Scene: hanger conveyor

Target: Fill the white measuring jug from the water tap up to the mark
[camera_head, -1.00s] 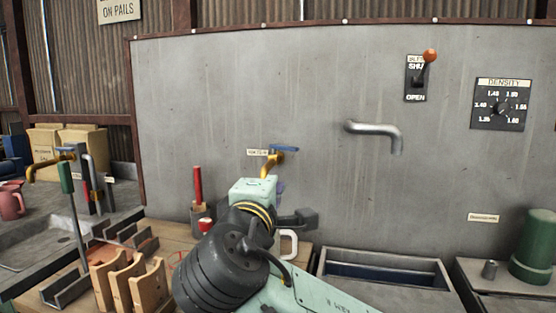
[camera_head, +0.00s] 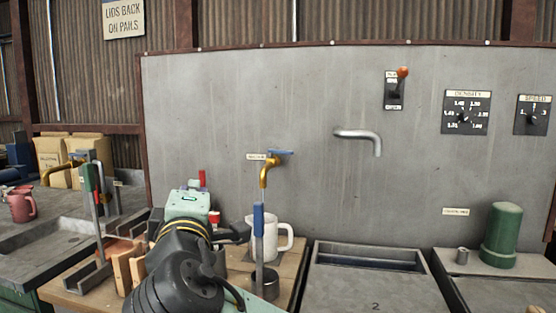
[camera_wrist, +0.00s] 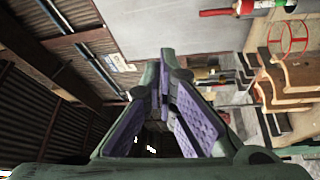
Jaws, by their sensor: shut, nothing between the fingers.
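The white measuring jug (camera_head: 271,240) stands on the wooden bench under the brass water tap (camera_head: 266,172), its handle to the right. Whether it is exactly below the spout is unclear. The tap has a blue lever (camera_head: 280,152). A blue-handled tool (camera_head: 259,222) with a round metal foot partly covers the jug's front. My gripper (camera_wrist: 171,78) is shut and empty, its purple pads showing in the wrist view. My arm hides it in the head view, left of the jug.
Wooden holders (camera_head: 126,270) stand left of my arm. A grey sink (camera_head: 368,258) lies to the right, below a steel spout (camera_head: 362,136). A green cylinder (camera_head: 501,234) stands farther right. The wall above the tap is clear.

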